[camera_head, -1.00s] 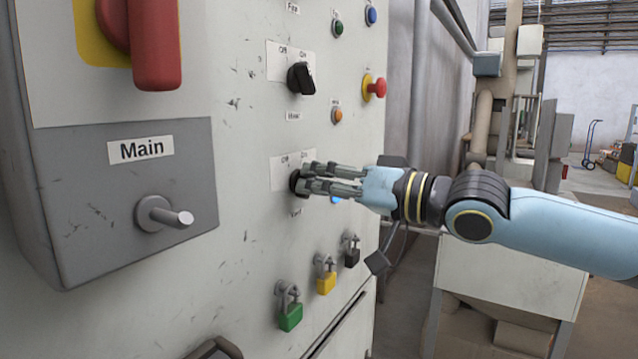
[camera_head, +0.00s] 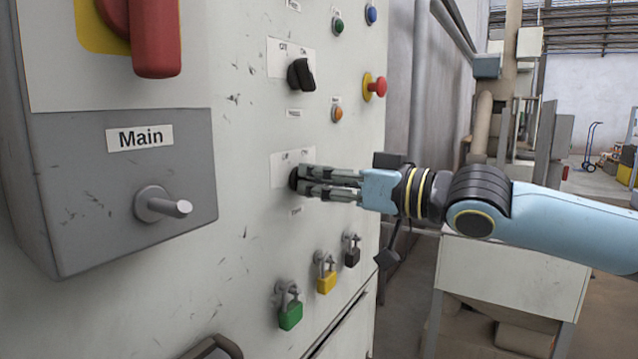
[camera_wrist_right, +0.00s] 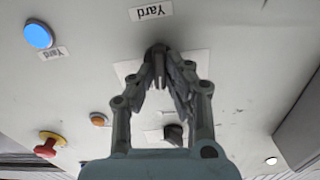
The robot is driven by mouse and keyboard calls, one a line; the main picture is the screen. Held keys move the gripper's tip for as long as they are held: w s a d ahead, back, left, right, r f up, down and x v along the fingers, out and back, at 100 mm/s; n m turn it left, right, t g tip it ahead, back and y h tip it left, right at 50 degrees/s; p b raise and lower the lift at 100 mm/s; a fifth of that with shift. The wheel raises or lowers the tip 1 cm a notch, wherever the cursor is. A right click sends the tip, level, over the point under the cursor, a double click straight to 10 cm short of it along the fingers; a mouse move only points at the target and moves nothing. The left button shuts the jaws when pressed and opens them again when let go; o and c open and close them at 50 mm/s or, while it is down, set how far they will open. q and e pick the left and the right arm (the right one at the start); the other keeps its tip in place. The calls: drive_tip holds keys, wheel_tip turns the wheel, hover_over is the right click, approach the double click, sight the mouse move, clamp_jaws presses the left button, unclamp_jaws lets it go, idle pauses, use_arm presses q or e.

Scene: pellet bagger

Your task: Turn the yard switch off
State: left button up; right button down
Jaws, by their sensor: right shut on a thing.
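The yard switch (camera_head: 294,179) is a black rotary knob on a pale plate with off and on marks, mostly hidden behind my fingers in the head view. In the right wrist view, which is upside down, the dark yard switch (camera_wrist_right: 158,52) sits between my fingertips, next to a "Yard" label (camera_wrist_right: 151,11). My right gripper (camera_head: 305,181) reaches in from the right and is shut on this knob; the right wrist view shows my right gripper (camera_wrist_right: 160,78) too. The knob's exact angle is hard to tell. My left gripper is not in view.
Above is another black rotary switch (camera_head: 301,75). A red emergency button (camera_head: 376,86) and an orange lamp (camera_head: 337,114) are nearby. Green (camera_head: 290,316), yellow (camera_head: 326,283) and black (camera_head: 352,256) padlocks hang below. A grey Main box (camera_head: 120,200) juts out at left.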

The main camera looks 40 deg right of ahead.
drive_tip(key=n+b, duration=0.1)
drive_tip(key=n, duration=0.2)
drive_tip(key=shift+f+n, duration=0.15)
drive_tip(key=shift+n, duration=0.25)
drive_tip(key=shift+n+b, duration=0.55)
drive_tip(key=shift+n, duration=1.25)
drive_tip(key=c, duration=1.3)
unclamp_jaws()
drive_tip(key=shift+c, duration=0.2)
